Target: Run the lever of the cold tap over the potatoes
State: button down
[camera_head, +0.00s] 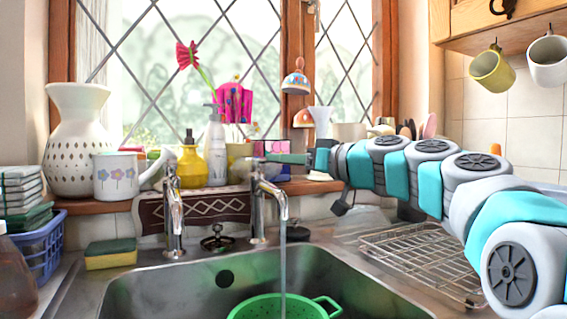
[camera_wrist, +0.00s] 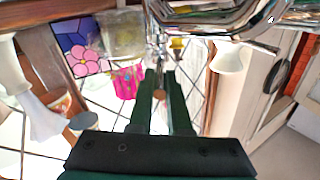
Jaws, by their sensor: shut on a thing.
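Two chrome taps stand behind the sink, a left tap (camera_head: 174,215) and a right tap (camera_head: 272,195). Water (camera_head: 283,262) runs from the right tap's spout into a green colander (camera_head: 268,307) in the sink. My gripper (camera_head: 268,158) reaches in from the right, and its green fingers are shut at the top of the right tap, where the lever is. The fingers hide most of the lever. In the wrist view, chrome tap parts (camera_wrist: 210,18) lie just beyond the fingertips (camera_wrist: 161,80). No potatoes show; the colander's inside is mostly cut off. I see no hot or cold mark.
A wire rack (camera_head: 425,255) stands right of the sink under my arm. A yellow-green sponge (camera_head: 110,253) and a blue basket (camera_head: 45,245) are at the left. A soap pump (camera_head: 215,150), yellow bottle (camera_head: 191,165) and vases crowd the sill behind the taps.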

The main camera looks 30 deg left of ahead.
jog(key=s+m+t+b, duration=0.1)
jog(key=m+t+h+b, duration=0.1)
jog(key=t+b, duration=0.1)
jog(key=shift+s+a+f+t, duration=0.15)
jog(key=shift+s+a+t, duration=0.05)
jog(key=shift+s+t, duration=0.15)
jog(key=m+t, duration=0.1)
jog(key=m+t+h, duration=0.1)
jog(key=s+t, duration=0.1)
jog(key=shift+a+r+m+h+p, duration=0.25)
jog(key=shift+a+m+h+p, duration=0.05)
jog(key=shift+m+h, duration=0.1)
jog(key=shift+s+a+f+m+t+h+p, duration=0.1)
jog(key=shift+s+m+t+h+p, duration=0.15)
jog(key=shift+t, duration=0.2)
jog(key=shift+a+m+t+h+p, duration=0.1)
jog(key=shift+m+t+h, duration=0.25)
jog(key=shift+t, duration=0.05)
jog(key=c, duration=0.9)
grip_release()
jog(key=shift+o, duration=0.2)
jog(key=b+v, duration=0.1)
jog(key=v, duration=0.6)
jog(key=shift+s+d+b, duration=0.25)
jog(key=shift+s+b, duration=0.05)
jog(key=shift+b, duration=0.1)
